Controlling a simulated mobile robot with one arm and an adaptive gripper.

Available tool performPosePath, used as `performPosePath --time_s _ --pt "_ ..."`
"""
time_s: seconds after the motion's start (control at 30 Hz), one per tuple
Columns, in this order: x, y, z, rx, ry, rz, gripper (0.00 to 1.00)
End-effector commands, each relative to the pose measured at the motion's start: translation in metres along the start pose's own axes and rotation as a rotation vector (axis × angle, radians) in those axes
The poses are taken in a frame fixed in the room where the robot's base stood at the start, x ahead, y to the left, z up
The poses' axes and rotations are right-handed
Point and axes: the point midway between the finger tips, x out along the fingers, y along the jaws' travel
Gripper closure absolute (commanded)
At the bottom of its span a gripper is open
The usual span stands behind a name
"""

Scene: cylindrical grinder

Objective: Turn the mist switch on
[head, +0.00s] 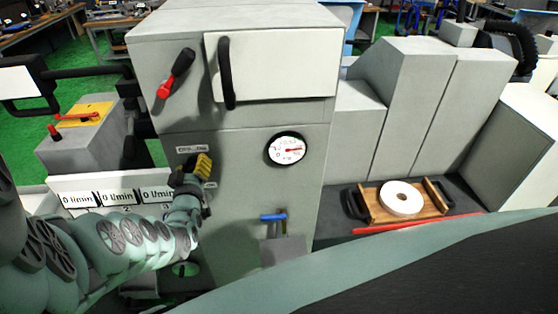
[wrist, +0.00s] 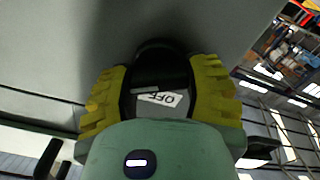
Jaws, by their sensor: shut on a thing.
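In the head view my gripper (head: 201,166) is at the grey machine's front panel (head: 235,190), its yellow fingertips beside a small label (head: 192,149) too small to read. In the wrist view the yellow fingers of my gripper (wrist: 160,92) stand on either side of a dark rounded part (wrist: 155,50), which I take to be the mist switch, and are shut on it. A white label reading OFF (wrist: 158,98), upside down, shows between the fingers. The head view hides the switch behind my gripper, so its exact position cannot be told.
A round dial gauge (head: 287,149) is right of my gripper. A red-tipped lever (head: 176,73) and a black door handle (head: 227,73) are above it. A blue-handled valve (head: 273,217) sits lower right. Flow displays (head: 117,197) are at lower left.

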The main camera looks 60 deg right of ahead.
Motion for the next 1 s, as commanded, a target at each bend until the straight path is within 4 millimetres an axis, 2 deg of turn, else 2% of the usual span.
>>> performPosePath --time_s 0.03,0.3,0.67,1.0 --pt "0.001 0.001 -0.001 0.002 0.002 0.003 0.46" --pt "0.000 0.001 0.000 0.000 0.000 0.002 0.18" --pt "-0.001 -0.001 0.000 -0.002 0.000 -0.002 0.17" --pt "-0.020 -0.005 0.002 -0.005 -0.005 -0.011 0.17"
